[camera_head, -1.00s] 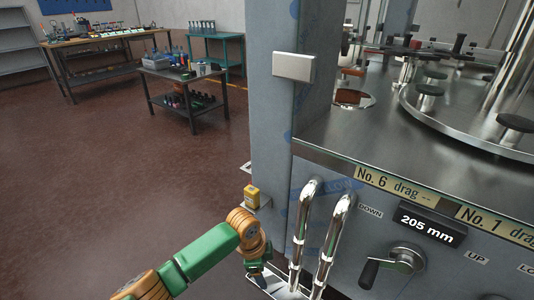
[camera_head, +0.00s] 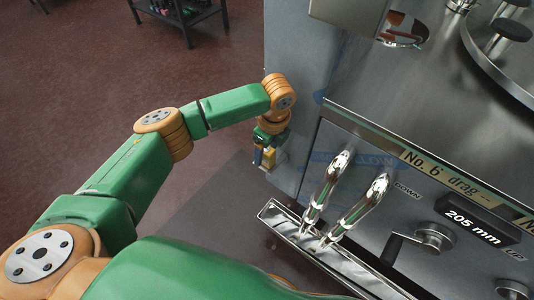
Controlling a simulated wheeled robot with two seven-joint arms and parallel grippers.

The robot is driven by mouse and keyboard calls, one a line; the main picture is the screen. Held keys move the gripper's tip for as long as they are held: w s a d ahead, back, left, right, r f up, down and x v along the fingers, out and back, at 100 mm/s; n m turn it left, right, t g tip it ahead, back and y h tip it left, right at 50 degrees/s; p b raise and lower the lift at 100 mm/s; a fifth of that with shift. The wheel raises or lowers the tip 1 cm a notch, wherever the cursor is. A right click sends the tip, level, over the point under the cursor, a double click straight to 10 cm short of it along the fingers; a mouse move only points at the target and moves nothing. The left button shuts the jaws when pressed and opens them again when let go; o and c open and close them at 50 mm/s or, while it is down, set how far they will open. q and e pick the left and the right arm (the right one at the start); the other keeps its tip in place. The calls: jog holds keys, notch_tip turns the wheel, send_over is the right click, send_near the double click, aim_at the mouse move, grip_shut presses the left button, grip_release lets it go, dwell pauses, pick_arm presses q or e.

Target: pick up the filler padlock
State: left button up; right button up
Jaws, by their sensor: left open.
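The yellow padlock (camera_head: 268,158) is at the left side of the grey machine, by its grey column, and is partly covered by my gripper. My left gripper (camera_head: 264,158) points down right at the padlock, with its fingers open. One dark finger shows at the padlock's left side. I cannot tell whether the fingers touch it. The shelf under the padlock is hidden. My right gripper is not in view.
The machine's column (camera_head: 295,120) stands close to the right of my left gripper. Two curved chrome pipes (camera_head: 330,185) rise from a metal tray (camera_head: 290,226) below. A crank handle (camera_head: 432,238) sticks out at the right.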

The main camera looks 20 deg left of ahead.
pick_arm(q)
jog(key=shift+w+f, duration=0.15)
jog(key=shift+f, duration=0.15)
jog(key=shift+r, duration=0.1)
grip_shut()
